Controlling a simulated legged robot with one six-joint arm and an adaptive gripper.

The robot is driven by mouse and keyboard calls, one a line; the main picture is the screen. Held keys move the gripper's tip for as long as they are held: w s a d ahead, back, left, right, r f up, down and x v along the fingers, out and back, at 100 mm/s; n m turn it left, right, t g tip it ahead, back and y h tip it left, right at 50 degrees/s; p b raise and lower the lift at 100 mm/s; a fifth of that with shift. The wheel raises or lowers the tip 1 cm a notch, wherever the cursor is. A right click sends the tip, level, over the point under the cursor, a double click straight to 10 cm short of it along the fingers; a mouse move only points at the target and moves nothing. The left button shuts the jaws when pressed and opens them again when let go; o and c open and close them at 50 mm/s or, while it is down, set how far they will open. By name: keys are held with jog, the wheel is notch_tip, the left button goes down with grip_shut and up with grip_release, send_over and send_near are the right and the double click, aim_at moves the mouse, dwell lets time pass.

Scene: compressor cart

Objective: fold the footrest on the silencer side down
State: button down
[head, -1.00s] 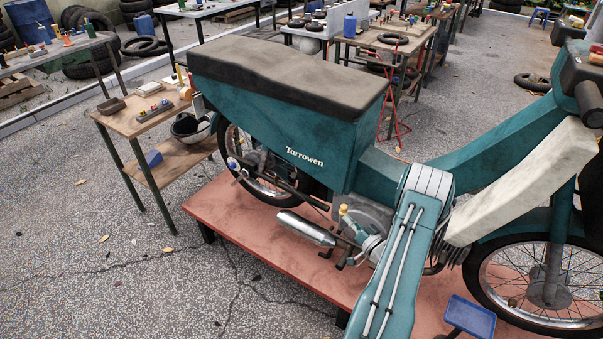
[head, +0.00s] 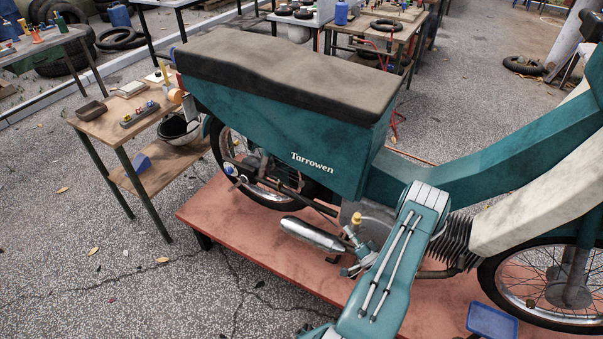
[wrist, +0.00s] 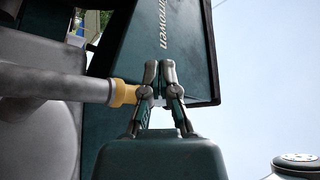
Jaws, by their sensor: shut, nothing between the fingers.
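A teal moped (head: 300,155) stands on a low red platform (head: 235,222). Its silver silencer (head: 313,234) lies low on the near side. A short upright peg with a yellow end (head: 356,218), apparently the footrest on this side, stands just right of the silencer. The wrist view shows a grey bar with a yellow collar (wrist: 124,93) at its end, close to the left of my fingers. My gripper (wrist: 159,68) is shut and empty. I cannot tell whether it touches the yellow end. In the head view my arm hides part of the engine area.
The moped's big teal box (wrist: 185,45) rises beyond my fingers in the wrist view. A wooden workbench (head: 110,125) with a helmet (head: 180,130) is at the left. The paved floor in front is clear.

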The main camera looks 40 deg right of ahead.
aim_at(306, 184)
jog(key=x, duration=2)
